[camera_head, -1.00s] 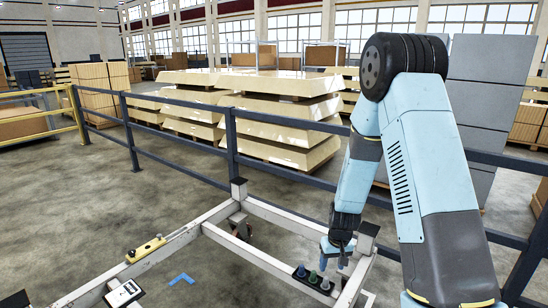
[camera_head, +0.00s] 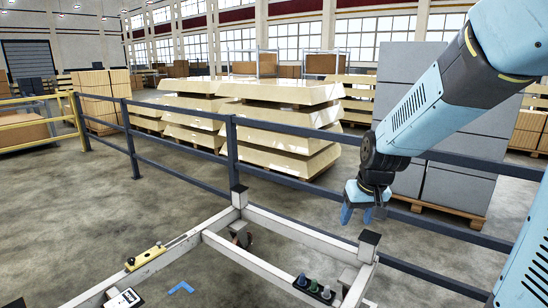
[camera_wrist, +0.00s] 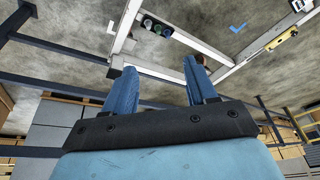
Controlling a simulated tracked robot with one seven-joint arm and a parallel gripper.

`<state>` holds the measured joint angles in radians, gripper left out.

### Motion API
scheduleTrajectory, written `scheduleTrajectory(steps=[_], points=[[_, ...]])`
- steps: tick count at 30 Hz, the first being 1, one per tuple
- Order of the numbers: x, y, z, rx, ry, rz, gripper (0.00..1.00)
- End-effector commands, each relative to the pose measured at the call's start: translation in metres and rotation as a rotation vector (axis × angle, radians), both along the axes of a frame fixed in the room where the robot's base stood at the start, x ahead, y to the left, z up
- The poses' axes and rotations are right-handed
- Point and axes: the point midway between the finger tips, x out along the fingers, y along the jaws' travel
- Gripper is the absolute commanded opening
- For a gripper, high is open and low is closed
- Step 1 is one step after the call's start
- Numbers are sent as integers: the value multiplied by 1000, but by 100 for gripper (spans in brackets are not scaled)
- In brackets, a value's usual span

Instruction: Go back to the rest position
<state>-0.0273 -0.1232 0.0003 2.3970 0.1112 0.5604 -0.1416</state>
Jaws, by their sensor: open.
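My gripper (camera_head: 358,213) hangs above the far right corner of the white trolley frame (camera_head: 265,268) in the head view, with air below it. In the wrist view my gripper (camera_wrist: 163,88) shows two blue fingers spread apart with nothing between them. A small black holder with several round knobs (camera_head: 313,288), some dark, one green, sits on the right part of the frame. The same holder shows in the wrist view (camera_wrist: 157,27), beyond the fingers and apart from them.
A dark railing (camera_head: 232,150) runs behind the trolley. Grey blocks on a pallet (camera_head: 455,185) stand beyond it at right, and cream stacks (camera_head: 280,115) in the middle. A yellow level (camera_head: 146,258) and a white device (camera_head: 123,299) lie on the left beam. A blue corner mark (camera_head: 181,287) is on the floor.

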Motion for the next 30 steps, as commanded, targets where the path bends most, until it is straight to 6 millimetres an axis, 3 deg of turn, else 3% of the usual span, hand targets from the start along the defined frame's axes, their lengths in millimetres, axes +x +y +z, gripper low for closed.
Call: scheduleTrajectory(steps=[6, 15, 24, 30], points=[[-39, -6, 45, -4, -50, -17, 57], [-98, -14, 91, -15, -111, -46, 57], [-156, -22, 119, -28, -165, -80, 57], [-175, -23, 124, -33, -179, -93, 57]])
